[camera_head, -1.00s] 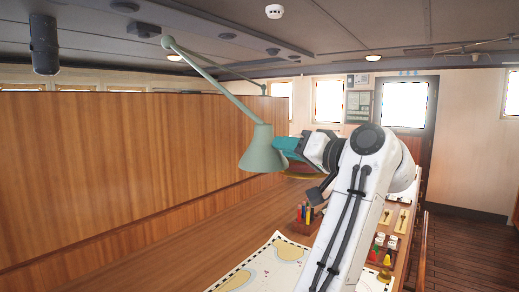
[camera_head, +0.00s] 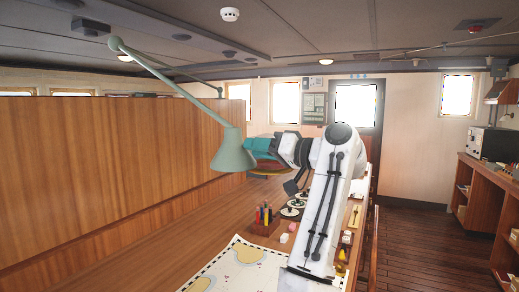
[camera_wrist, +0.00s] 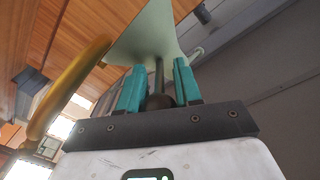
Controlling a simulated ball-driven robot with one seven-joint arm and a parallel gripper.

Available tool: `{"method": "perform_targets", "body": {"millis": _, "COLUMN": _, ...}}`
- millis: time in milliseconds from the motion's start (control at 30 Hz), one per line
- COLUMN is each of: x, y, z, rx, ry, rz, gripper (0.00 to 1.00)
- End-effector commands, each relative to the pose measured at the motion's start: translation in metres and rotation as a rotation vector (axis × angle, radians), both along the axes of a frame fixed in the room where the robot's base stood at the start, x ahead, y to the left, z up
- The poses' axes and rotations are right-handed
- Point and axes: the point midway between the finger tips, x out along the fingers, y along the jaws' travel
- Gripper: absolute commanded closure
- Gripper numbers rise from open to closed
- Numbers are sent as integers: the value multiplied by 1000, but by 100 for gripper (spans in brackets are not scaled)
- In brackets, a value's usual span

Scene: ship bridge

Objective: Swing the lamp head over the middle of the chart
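The lamp head (camera_head: 234,153) is a grey-green cone on a long jointed arm (camera_head: 170,82). It hangs left of the chart's near middle in the head view, above the wooden top. The chart (camera_head: 243,265) lies low in the picture, partly hidden by my arm. My gripper (camera_head: 256,148), with teal fingers, is at the right side of the lamp head.
A rack of coloured pens (camera_head: 264,214) and small instruments stand beyond the chart. A tall wooden partition (camera_head: 100,180) runs along the left. A yellow curved rim (camera_wrist: 65,90) passes close left of my gripper in the wrist view. Open floor (camera_head: 420,245) lies to the right.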

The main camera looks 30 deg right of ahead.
Motion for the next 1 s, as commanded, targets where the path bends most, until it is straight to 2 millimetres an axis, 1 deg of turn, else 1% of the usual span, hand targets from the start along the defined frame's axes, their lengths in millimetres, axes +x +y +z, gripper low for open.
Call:
{"method": "perform_targets", "body": {"millis": 67, "x": 0, "y": 1, "z": 0, "rx": 0, "ry": 0, "rz": 1, "gripper": 60}}
{"method": "perform_targets", "body": {"millis": 267, "x": 0, "y": 0, "z": 0, "rx": 0, "ry": 1, "rz": 1, "gripper": 60}}
{"method": "perform_targets", "body": {"millis": 367, "x": -4, "y": -2, "z": -1, "rx": 0, "ry": 0, "rz": -1, "gripper": 60}}
{"method": "perform_targets", "body": {"millis": 467, "x": -15, "y": -7, "z": -2, "rx": -1, "ry": -2, "rz": -2, "gripper": 60}}
{"method": "perform_targets", "body": {"millis": 800, "x": -73, "y": -34, "z": -3, "rx": -2, "ry": -2, "rz": -2, "gripper": 60}}
{"method": "perform_targets", "body": {"millis": 900, "x": -85, "y": -40, "z": -2, "rx": -1, "ry": -1, "rz": -1, "gripper": 60}}
{"method": "perform_targets", "body": {"millis": 1000, "x": -93, "y": -43, "z": -1, "rx": -1, "ry": -1, "rz": 1, "gripper": 60}}
